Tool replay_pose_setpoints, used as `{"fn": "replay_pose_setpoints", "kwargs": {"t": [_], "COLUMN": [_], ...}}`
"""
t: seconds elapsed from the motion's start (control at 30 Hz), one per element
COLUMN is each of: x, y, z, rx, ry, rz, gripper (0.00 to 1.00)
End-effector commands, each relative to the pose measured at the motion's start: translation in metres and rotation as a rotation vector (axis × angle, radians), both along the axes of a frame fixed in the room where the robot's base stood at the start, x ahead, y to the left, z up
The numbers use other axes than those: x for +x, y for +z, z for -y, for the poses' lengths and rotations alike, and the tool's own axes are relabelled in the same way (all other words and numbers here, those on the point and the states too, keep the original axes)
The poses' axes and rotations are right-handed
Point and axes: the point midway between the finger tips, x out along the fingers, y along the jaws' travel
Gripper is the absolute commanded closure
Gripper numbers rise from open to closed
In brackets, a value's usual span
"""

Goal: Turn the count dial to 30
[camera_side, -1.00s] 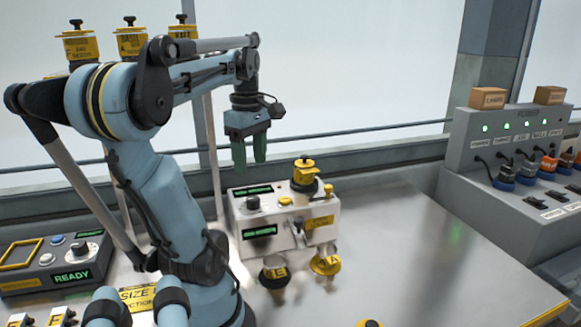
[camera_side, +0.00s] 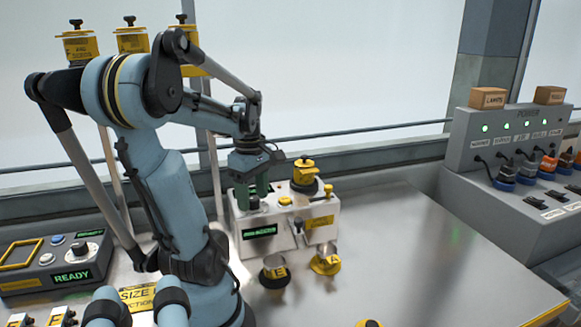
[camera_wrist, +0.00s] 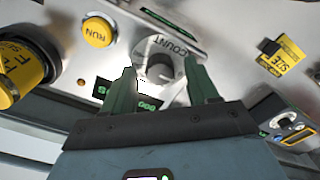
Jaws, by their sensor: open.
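The count dial (camera_wrist: 160,68) is a dark round knob on a silver plate, with the word COUNT beside it in the wrist view. Its printed scale is partly visible, but the pointed value is unclear. My gripper (camera_wrist: 158,77) is open, with one green finger on each side of the dial; I cannot tell if either touches it.
A yellow RUN button (camera_wrist: 97,32) and a yellow-capped hopper (camera_wrist: 20,65) sit near the dial. A control box reading READY (camera_side: 72,276) is at left. The bench's right side (camera_side: 430,240) is clear.

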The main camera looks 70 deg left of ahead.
Motion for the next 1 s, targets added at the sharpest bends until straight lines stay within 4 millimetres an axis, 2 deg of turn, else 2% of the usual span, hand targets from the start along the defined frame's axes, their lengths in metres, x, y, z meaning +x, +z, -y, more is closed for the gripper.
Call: {"fn": "replay_pose_setpoints", "kwargs": {"t": [0.1,0.47,0.77,1.0], "x": [0.0001,0.0001,0.0000,0.0000], "y": [0.0002,0.0004,0.0005,0.0006], "z": [-0.0001,-0.0001,-0.0001,-0.0002], "rx": [0.000,0.000,0.000,0.000], "ry": [0.000,0.000,-0.039,-0.176], "rz": [0.000,0.000,0.000,0.000], "gripper": [0.43,0.97,0.97,0.97]}}
